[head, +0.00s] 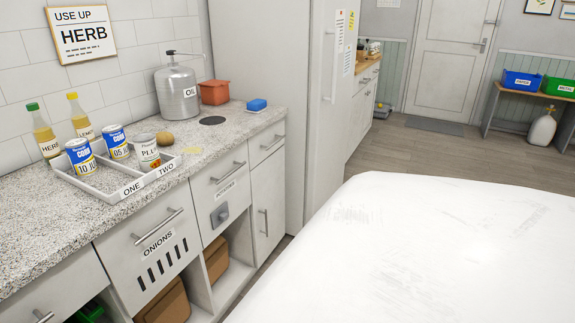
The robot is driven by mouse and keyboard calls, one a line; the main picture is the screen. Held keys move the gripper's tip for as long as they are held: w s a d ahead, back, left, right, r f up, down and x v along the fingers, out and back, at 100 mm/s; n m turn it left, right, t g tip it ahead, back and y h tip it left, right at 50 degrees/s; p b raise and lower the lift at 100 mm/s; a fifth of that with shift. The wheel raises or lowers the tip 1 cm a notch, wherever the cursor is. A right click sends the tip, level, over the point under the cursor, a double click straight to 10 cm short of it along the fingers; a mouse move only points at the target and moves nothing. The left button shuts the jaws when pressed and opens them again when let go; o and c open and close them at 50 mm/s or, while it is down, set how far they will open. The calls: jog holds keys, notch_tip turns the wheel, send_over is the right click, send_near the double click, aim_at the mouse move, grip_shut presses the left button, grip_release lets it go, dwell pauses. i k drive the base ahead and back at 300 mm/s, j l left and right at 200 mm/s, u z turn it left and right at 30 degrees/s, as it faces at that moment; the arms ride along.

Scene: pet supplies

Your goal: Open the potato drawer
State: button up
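The drawer front (220,195) with a small label, too small to read surely but likely the potato one, is in the head view under the counter, right of the onions drawer (157,250). It looks shut. It has a bar handle (229,173) near its top and a grey fitting (220,216) on its lower part. The onions drawer has its own bar handle and dark slots, and looks shut too. My gripper is not in view.
The speckled counter (40,205) holds a divided tray (102,182) with cans, two bottles, an oil canister (178,92), an orange tub (214,92) and a blue sponge (257,105). A large white surface fills the lower right; I cannot tell what it is.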

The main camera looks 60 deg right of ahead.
aim_at(225, 178)
jog(key=z, duration=1.3)
jog(key=i+l+z, duration=0.2)
jog(key=i, duration=0.25)
jog(key=i+l+z, duration=0.2)
jog(key=i, duration=0.25)
jog(key=l, duration=0.1)
